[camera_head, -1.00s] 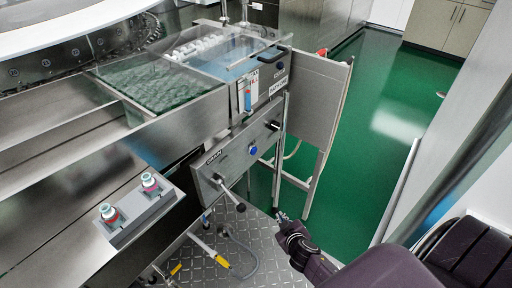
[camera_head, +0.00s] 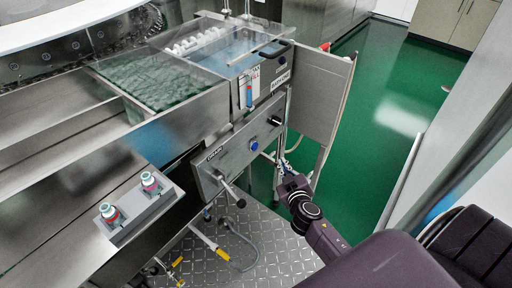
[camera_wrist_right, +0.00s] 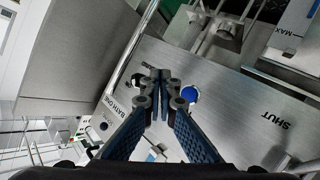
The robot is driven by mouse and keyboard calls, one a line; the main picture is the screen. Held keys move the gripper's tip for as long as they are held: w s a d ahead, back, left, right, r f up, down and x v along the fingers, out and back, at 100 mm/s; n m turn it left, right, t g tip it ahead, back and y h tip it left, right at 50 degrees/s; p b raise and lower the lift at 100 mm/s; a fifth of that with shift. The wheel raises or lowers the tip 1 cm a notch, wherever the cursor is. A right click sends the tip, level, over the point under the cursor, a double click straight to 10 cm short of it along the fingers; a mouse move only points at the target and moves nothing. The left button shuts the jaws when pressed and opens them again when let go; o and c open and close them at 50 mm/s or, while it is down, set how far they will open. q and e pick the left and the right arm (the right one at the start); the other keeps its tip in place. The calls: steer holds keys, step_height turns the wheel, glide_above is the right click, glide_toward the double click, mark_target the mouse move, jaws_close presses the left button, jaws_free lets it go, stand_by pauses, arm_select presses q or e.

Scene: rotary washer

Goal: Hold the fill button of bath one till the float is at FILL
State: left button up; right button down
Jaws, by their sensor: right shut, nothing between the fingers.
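The blue round button (camera_head: 254,145) sits on the steel front panel (camera_head: 232,155) below bath one (camera_head: 228,58); it also shows in the right wrist view (camera_wrist_right: 189,94). My right gripper (camera_head: 276,160) is shut and empty, a little to the right of the button and apart from it in the head view. In the right wrist view its closed fingertips (camera_wrist_right: 160,76) are just left of the button. The upright level gauge (camera_head: 249,92) has red and blue marks; its float is too small to read. My left gripper is not in view.
A black knob (camera_head: 275,121) is right of the button. A drain lever (camera_head: 230,190) sticks out at lower left. A hinged steel panel (camera_head: 318,95) stands to the right. Two capped vials (camera_head: 111,213) sit in a grey holder. Green floor is clear at right.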

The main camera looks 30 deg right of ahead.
mark_target(255, 147)
steer(key=w+a, duration=0.3)
steer(key=w, duration=0.5)
steer(key=shift+a+b, duration=0.15)
steer(key=shift+b, duration=0.2)
steer(key=shift+w, duration=0.1)
stand_by(1.1)
steer(key=shift+w+a, duration=0.2)
steer(key=shift+w, duration=0.15)
steer(key=shift+w+a+b, duration=0.2)
steer(key=shift+w+b, duration=0.2)
steer(key=shift+b, duration=0.05)
stand_by(1.8)
steer(key=shift+s, duration=0.15)
stand_by(0.7)
steer(key=shift+s+d, duration=0.35)
steer(key=shift+s, duration=0.3)
